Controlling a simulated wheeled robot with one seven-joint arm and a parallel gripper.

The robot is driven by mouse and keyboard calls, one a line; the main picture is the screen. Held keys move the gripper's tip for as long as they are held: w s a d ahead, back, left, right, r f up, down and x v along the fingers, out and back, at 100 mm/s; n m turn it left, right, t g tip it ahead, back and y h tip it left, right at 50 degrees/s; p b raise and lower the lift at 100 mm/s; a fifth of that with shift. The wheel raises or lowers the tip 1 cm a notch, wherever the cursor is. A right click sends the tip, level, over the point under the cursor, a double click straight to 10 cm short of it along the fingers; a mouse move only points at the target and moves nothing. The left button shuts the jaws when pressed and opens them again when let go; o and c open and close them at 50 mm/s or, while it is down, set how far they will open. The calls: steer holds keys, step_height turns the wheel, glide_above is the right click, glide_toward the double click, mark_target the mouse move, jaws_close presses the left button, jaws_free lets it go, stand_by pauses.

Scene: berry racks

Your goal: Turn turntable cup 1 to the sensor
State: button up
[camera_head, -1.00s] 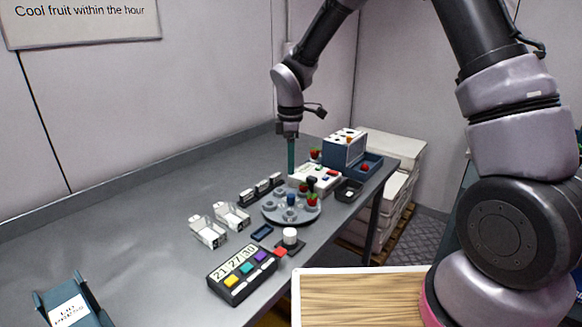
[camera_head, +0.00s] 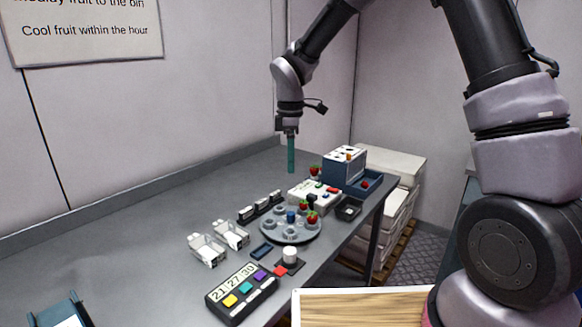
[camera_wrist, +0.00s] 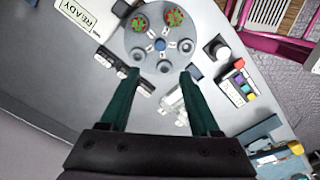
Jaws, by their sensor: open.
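The turntable (camera_head: 290,232) is a grey disc on the dark bench, with a blue hub (camera_head: 291,216) and several cups around it. Two cups on its far right side hold red strawberries (camera_head: 312,218). In the wrist view the turntable (camera_wrist: 129,42) lies beyond my fingertips, its strawberries (camera_wrist: 174,18) at the top and empty cups nearer me. I cannot read which cup is number 1.
A keypad (camera_head: 240,290) with coloured buttons, a white knob (camera_head: 290,255) and two clear punnets (camera_head: 206,249) stand in front and left. A blue box (camera_head: 344,166) and dark tray (camera_head: 348,209) stand right. The bench's left side is mostly clear.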

steer(key=shift+r, duration=2.55)
